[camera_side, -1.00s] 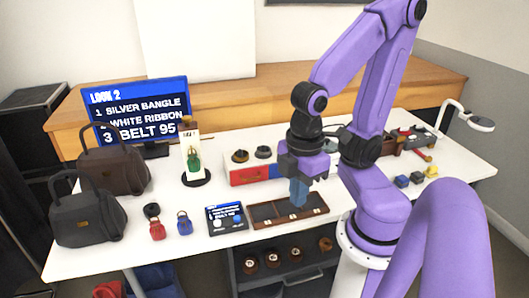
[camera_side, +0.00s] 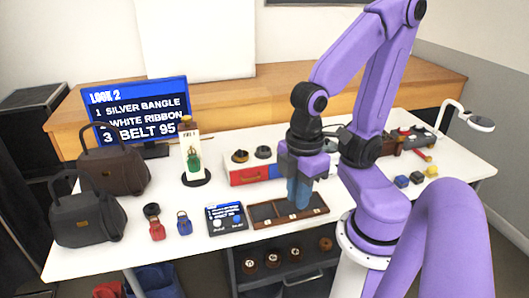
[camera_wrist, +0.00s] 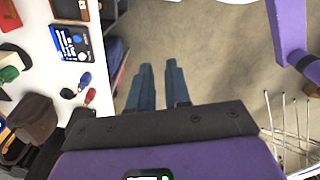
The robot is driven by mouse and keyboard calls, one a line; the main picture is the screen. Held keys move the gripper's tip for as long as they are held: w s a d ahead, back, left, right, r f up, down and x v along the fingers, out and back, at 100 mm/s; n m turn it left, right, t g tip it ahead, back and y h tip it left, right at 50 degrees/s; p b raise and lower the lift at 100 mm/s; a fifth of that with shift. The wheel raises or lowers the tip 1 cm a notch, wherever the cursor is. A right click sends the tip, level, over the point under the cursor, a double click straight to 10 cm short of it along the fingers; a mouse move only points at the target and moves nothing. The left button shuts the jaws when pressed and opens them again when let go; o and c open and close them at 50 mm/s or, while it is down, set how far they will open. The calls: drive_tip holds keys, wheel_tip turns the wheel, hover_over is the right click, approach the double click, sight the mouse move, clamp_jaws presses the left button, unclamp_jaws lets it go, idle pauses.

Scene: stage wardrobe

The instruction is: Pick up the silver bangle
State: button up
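I cannot make out the silver bangle for certain in either view. The screen (camera_side: 138,108) lists "SILVER BANGLE" first. Two dark ring-shaped things (camera_side: 240,156) (camera_side: 263,152) sit on top of the red and blue box (camera_side: 240,177); their metal colour cannot be told. A brown compartment tray (camera_side: 262,223) lies at the table's front edge, and its corner shows at the top of the wrist view (camera_wrist: 72,8). My gripper (camera_side: 299,203) points down over the tray's right part in the side view, its blue fingers hiding some of it. In the wrist view the fingers (camera_wrist: 159,66) stand apart with nothing between them.
A small tablet (camera_side: 226,219), a red tag (camera_side: 156,230) and a blue tag (camera_side: 184,224) lie left of the tray. Two handbags (camera_side: 88,220) (camera_side: 115,170) stand at the far left. Several round things sit on the shelf below (camera_side: 272,259).

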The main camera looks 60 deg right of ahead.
drive_tip(key=o, duration=1)
drive_tip(key=shift+c, duration=0.2)
